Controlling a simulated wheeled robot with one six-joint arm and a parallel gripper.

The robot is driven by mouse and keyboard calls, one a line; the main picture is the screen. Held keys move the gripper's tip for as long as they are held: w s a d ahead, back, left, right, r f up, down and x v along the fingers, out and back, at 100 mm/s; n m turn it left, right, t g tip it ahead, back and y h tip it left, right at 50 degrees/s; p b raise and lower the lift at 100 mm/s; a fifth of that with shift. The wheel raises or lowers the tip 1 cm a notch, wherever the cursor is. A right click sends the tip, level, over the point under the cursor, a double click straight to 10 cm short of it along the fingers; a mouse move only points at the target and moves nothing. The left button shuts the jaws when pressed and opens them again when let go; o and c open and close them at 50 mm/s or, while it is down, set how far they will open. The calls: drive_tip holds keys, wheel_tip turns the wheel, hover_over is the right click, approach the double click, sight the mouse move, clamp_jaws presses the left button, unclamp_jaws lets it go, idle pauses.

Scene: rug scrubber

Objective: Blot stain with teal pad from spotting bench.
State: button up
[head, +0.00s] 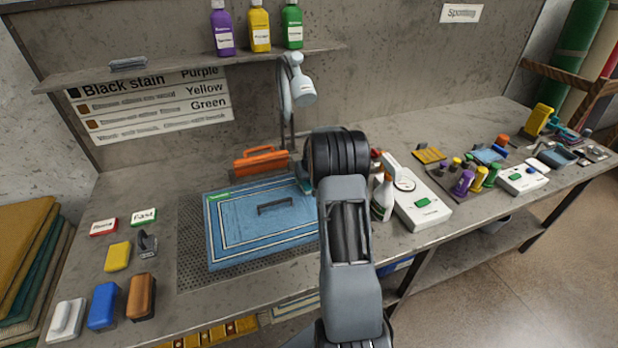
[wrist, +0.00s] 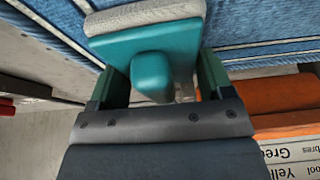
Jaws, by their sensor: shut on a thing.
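The teal pad (wrist: 145,45) fills the upper middle of the wrist view, with a teal knob and a thick pale grey layer. My gripper (wrist: 155,82) is shut on the pad, its two dark green jaws on either side of the knob. In the head view a sliver of teal (head: 304,185) shows beside my wrist, which hides the rest. The blue rug (head: 235,235) with white border lines lies on the bench. A dark bar-shaped mark (head: 275,205) is on its middle, left of my gripper. I cannot tell whether the pad touches the rug.
A spray bottle (head: 382,198) and a white device (head: 420,207) stand right of my arm. Brushes and blocks (head: 103,305) lie at the left. Small bottles (head: 463,182) crowd the right.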

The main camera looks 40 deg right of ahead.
drive_tip(key=shift+w+r+p, duration=0.1)
drive_tip(key=shift+r+p, duration=1.3)
drive_tip(key=shift+r, duration=1.9)
drive_tip(key=shift+d, duration=0.1)
